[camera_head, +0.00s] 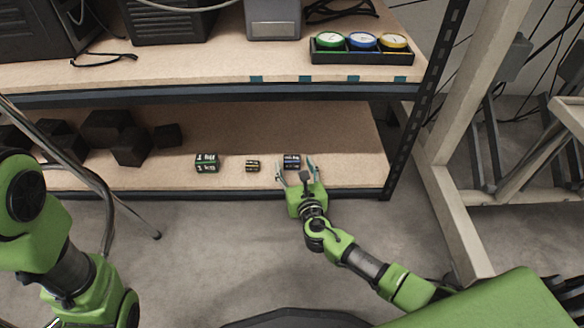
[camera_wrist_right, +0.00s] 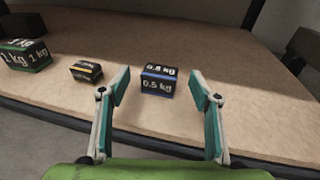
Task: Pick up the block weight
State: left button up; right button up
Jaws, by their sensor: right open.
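Three block weights stand in a row on the lower shelf. The green-banded 1 kg weight (camera_head: 207,163) is leftmost and also shows in the right wrist view (camera_wrist_right: 25,56). A smaller yellow-banded weight (camera_head: 252,166) is in the middle, also in the right wrist view (camera_wrist_right: 87,71). The blue-banded 0.5 kg weight (camera_head: 291,161) is rightmost; in the right wrist view (camera_wrist_right: 159,80) it lies ahead, between the finger lines. My right gripper (camera_head: 297,166) is open, at the shelf's front edge. Its fingertips (camera_wrist_right: 159,87) do not visibly touch the weight. My left arm shows at the left; its gripper is out of view.
Several dark blocks (camera_head: 130,146) lie at the left of the lower shelf (camera_head: 345,135). The upper shelf board (camera_head: 200,74) runs above the weights. A black upright (camera_head: 409,130) bounds the right side. The shelf right of the blue-banded weight is clear.

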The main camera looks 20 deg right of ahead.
jog(key=shift+w+d+f, duration=0.1)
jog(key=shift+w, duration=0.6)
grip_shut()
jog(key=shift+r, duration=0.2)
